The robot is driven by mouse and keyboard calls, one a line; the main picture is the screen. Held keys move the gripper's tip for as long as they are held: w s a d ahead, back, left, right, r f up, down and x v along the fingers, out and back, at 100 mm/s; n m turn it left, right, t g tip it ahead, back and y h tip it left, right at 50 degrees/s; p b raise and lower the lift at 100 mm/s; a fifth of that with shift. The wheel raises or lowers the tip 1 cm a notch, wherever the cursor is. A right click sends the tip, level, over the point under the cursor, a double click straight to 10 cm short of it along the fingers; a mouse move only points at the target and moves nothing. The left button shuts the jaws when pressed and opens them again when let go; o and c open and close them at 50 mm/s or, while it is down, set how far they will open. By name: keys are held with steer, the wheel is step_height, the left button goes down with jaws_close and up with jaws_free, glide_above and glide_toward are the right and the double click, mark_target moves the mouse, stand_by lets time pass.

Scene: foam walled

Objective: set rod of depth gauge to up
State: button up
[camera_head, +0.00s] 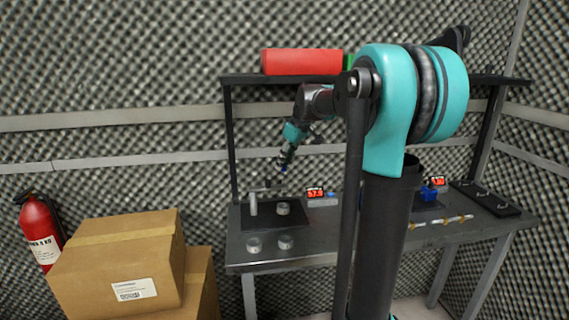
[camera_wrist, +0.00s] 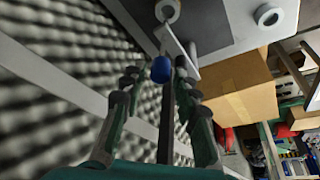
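The depth gauge (camera_head: 253,204) appears to be the small metal stand on a dark mat at the left of the bench, but its parts are tiny in the head view. My gripper (camera_head: 285,160) is above it. In the wrist view a round blue knob (camera_wrist: 161,69) lies between the tips of my gripper (camera_wrist: 158,80), with gaps on both sides. The gripper looks open. A dark bar (camera_wrist: 166,125) runs from the knob toward the camera; I cannot tell whether it is the gauge's rod. A pale arm (camera_wrist: 179,45) shows beyond the knob.
A red-lit display (camera_head: 315,193) stands right of the mat (camera_head: 263,224). A pale ring (camera_head: 283,208) lies on the mat; two more rings (camera_head: 286,242) lie in front. Cardboard boxes (camera_head: 118,262) stand left.

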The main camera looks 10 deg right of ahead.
steer(key=shift+o, duration=0.6)
steer(key=v, duration=1.2)
